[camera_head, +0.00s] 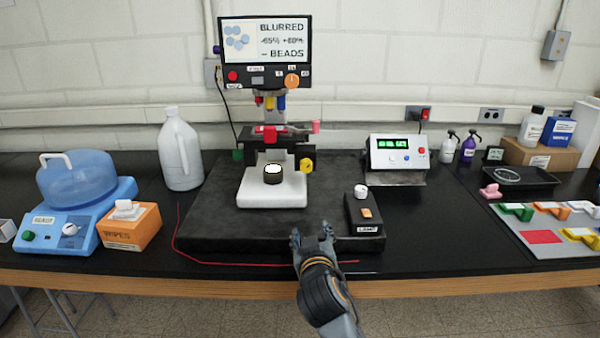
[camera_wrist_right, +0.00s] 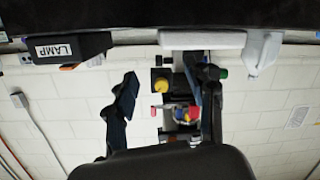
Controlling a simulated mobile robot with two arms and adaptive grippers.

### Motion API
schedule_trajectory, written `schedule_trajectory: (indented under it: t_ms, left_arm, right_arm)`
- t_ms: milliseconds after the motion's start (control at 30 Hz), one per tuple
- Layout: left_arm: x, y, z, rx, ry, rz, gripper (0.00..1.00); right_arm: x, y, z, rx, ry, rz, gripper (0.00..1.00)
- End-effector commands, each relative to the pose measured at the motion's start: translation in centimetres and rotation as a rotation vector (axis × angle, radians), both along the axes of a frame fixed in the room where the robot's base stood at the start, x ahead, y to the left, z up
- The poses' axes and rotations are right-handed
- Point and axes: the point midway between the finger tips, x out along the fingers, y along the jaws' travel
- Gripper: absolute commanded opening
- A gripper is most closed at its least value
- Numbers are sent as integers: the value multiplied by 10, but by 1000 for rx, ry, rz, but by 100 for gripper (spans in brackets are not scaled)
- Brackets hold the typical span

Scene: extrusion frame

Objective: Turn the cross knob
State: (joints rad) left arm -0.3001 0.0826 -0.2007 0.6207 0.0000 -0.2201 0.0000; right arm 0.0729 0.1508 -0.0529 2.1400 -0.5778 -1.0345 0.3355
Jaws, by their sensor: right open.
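A yellow lobed knob (camera_head: 306,165) sits on the right side of the microscope stand, beside the white stage block (camera_head: 272,193). It also shows in the right wrist view (camera_wrist_right: 161,86), between the gripper fingers in the picture but well beyond them. I cannot tell for sure that it is the cross knob; a green knob (camera_head: 238,155) and a pink knob (camera_head: 316,127) are also on the stand. My right gripper (camera_head: 312,236) is open and empty over the front edge of the dark base, apart from every knob. My left gripper is not in view.
The lamp box (camera_head: 365,213) with a white knob stands just right of my right gripper. A red cord (camera_head: 240,263) lies along the front of the base. A blue bead machine (camera_head: 75,205) is at the left, a colored-block board (camera_head: 540,230) at the right.

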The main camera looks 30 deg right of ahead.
Motion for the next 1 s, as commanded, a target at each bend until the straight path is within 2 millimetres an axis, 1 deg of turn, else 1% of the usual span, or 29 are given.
schedule_trajectory:
  t_ms: [33,100,200,267,367,467,800,1000]
  left_arm:
    - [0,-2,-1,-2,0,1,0]
    - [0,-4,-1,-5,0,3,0]
    - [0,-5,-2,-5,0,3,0]
    - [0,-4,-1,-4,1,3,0]
    - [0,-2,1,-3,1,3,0]
    - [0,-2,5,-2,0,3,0]
    - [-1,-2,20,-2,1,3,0]
    - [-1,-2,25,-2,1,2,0]
  right_arm:
    - [6,-4,19,-13,-51,-12,54]
    - [11,-10,42,-31,-112,-30,54]
    - [16,-16,68,-50,-178,-49,54]
    - [18,-18,76,-57,-197,-55,54]
    - [25,-22,79,-60,-204,-57,54]
    - [37,-30,80,-61,-202,-57,54]
    - [96,-66,80,-59,-201,-56,54]
    - [122,-82,78,-59,-200,-56,54]
